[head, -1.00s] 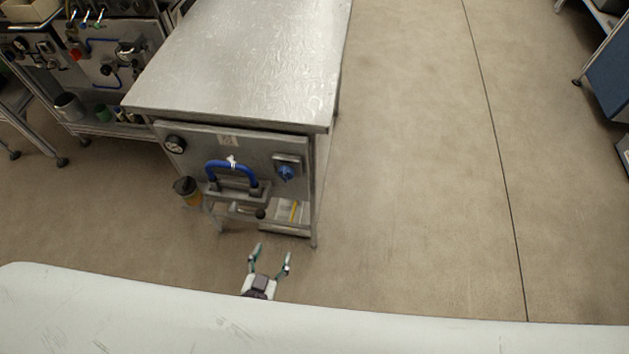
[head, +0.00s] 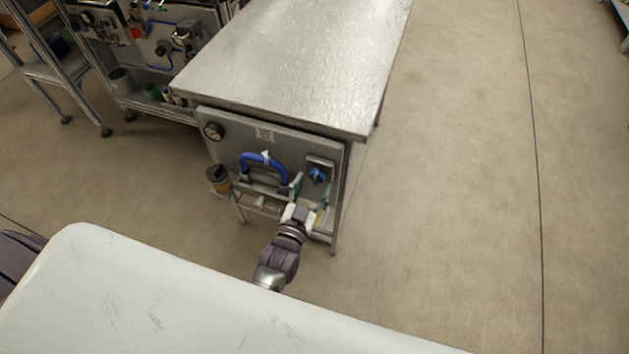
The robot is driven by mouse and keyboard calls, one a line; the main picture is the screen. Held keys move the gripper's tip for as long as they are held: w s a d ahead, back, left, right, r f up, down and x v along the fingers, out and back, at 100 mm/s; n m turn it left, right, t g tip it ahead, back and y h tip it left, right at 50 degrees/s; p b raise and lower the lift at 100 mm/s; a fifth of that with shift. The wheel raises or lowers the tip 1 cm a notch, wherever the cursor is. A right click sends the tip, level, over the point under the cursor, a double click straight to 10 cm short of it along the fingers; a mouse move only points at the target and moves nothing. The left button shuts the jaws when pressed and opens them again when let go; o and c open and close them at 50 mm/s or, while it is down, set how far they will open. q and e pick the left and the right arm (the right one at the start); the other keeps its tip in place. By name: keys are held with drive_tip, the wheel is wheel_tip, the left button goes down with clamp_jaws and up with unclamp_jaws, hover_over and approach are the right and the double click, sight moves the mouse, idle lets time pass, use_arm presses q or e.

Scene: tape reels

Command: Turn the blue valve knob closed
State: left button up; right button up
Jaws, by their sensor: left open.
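The blue valve knob (head: 317,174) sits on a small grey plate at the right of the panel (head: 228,150) on the end of the metal bench. My left gripper (head: 311,188) is open, its two greenish fingers pointing up toward the panel. In the picture the fingertips lie just below the knob, one on each side. I see no contact with the knob, and the exact gap in depth cannot be told. My right gripper does not show.
A blue hose loop (head: 263,158) and a round gauge (head: 213,131) are on the panel left of the knob. A dark-lidded jar (head: 219,179) is at its lower left. The bench top (head: 300,60) is bare. Open floor (head: 450,200) lies to the right.

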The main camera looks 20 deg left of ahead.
use_arm(q)
drive_tip(key=shift+w, duration=0.7)
drive_tip(key=c, duration=1.1)
drive_tip(key=shift+c, duration=0.2)
